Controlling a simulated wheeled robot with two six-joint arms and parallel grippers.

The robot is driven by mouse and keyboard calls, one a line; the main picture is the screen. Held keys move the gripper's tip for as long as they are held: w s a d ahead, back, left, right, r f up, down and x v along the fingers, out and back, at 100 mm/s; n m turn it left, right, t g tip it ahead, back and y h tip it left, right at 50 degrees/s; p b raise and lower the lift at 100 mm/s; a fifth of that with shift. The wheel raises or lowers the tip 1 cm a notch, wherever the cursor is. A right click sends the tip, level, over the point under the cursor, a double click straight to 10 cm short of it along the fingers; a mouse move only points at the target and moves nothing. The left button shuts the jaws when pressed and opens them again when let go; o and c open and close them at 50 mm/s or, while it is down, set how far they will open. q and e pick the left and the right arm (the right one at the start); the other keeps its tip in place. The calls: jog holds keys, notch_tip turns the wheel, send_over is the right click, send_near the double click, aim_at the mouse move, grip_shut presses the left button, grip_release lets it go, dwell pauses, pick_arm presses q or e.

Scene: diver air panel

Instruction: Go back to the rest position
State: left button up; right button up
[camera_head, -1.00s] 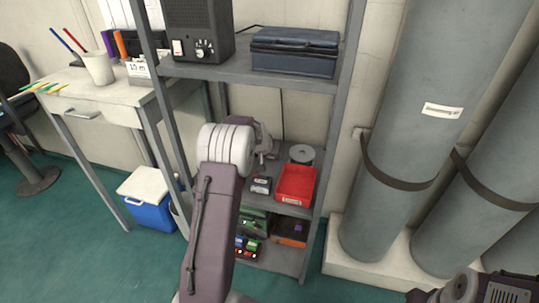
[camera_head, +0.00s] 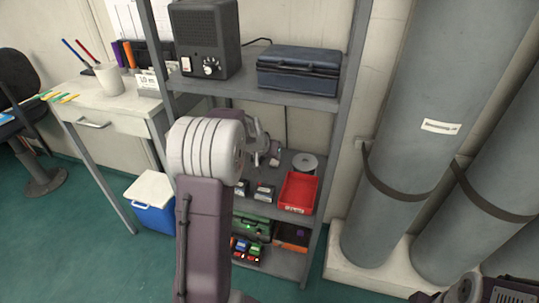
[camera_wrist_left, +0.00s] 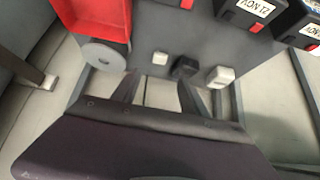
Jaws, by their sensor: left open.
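My left arm rises from the bottom of the head view, and its left gripper (camera_head: 274,156) is at the middle shelf, partly hidden behind my own arm. In the left wrist view the left gripper (camera_wrist_left: 158,94) shows two fingers spread apart, with nothing between them. Small white and black blocks (camera_wrist_left: 186,67) lie on the shelf just beyond the fingers. Part of my right arm shows at the lower right corner of the head view, and its gripper is out of view.
The grey shelf unit (camera_head: 345,60) holds a red bin (camera_head: 298,192), a grey disc (camera_head: 305,162), small labelled boxes (camera_head: 264,192), a dark radio-like box (camera_head: 205,38) and a blue case (camera_head: 298,70). A desk (camera_head: 115,112) and blue cooler (camera_head: 152,215) stand left. Strapped grey cylinders (camera_head: 430,130) stand right.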

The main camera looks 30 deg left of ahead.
dwell(0.4)
pick_arm(q)
jog(key=s+d+m+h, duration=0.2)
jog(key=s+d+m, duration=0.15)
jog(key=d, duration=0.95)
jog(key=s+d+f+g, duration=0.3)
jog(key=s+f, duration=0.2)
jog(key=s, duration=0.6)
jog(key=s+d+f+g, duration=0.2)
jog(key=s+f+g, duration=0.15)
jog(key=s, duration=0.75)
notch_tip(320, 180, up, 36)
jog(key=p, duration=3.6)
jog(key=shift+f+n, duration=0.15)
jog(key=shift+n, duration=0.3)
jog(key=shift+f, duration=0.1)
